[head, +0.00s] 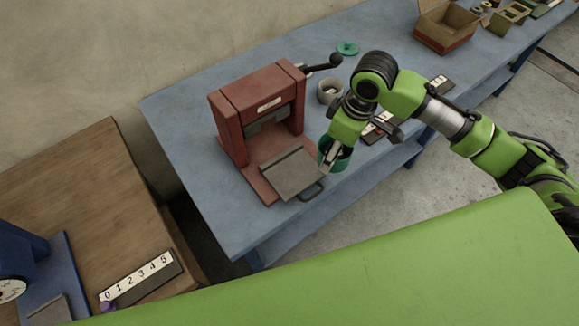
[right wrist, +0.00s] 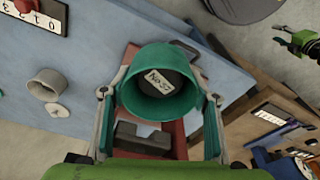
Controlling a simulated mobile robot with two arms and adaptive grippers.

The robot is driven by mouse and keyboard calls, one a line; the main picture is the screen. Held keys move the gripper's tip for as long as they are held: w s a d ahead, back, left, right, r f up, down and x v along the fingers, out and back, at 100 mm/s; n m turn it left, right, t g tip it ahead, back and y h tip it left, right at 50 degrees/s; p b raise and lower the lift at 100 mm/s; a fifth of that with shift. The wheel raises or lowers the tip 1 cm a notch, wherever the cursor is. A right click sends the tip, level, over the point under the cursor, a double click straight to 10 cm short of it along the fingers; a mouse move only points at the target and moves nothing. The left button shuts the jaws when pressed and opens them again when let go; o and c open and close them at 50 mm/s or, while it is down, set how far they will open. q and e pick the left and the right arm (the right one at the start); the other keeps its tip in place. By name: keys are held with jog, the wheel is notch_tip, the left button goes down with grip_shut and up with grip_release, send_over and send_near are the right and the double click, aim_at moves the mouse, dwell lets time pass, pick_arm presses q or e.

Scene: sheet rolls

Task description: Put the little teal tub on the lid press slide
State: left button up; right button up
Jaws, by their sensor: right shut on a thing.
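The little teal tub (head: 345,158) is in my right gripper (head: 333,153), held by its sides. In the right wrist view the tub (right wrist: 186,100) is seen from its open end, with a dark labelled inside; my right gripper (right wrist: 158,98) has a finger on each side. The red lid press (head: 238,125) stands on the blue bench. Its flat grey slide (head: 288,174) sticks out in front, bare, with a dark handle (head: 313,192). The tub is just right of the slide's edge; its height is hard to tell. My left gripper (right wrist: 287,40) shows small in the right wrist view, fingers apart.
A pale cup (head: 329,91), a teal lid (head: 347,48) and a number strip (head: 376,126) are on the blue bench (head: 190,105). A cardboard box (head: 443,27) stands farther back. A wooden table (head: 85,195) with another number strip (head: 137,277) is at left.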

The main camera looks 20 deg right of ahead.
jog(key=p, duration=0.2)
send_near(291, 170)
notch_tip(291, 170, up, 2)
jog(key=s+d, duration=0.1)
jog(key=d, duration=0.2)
jog(key=a+f, duration=0.1)
jog(key=w+a+f, duration=0.1)
jog(key=a+f, duration=0.1)
jog(key=shift+w+f, duration=0.2)
jog(key=shift+f, duration=0.1)
jog(key=shift+w+a+f, duration=0.2)
jog(key=shift+w+f, duration=0.05)
jog(key=shift+f, duration=0.3)
notch_tip(291, 170, down, 3)
jog(key=shift+a+f+p, duration=0.1)
jog(key=shift+a+p, duration=0.05)
jog(key=shift+p, duration=0.35)
jog(key=shift+f, duration=0.1)
jog(key=shift+f, duration=0.2)
jog(key=o, duration=1.1)
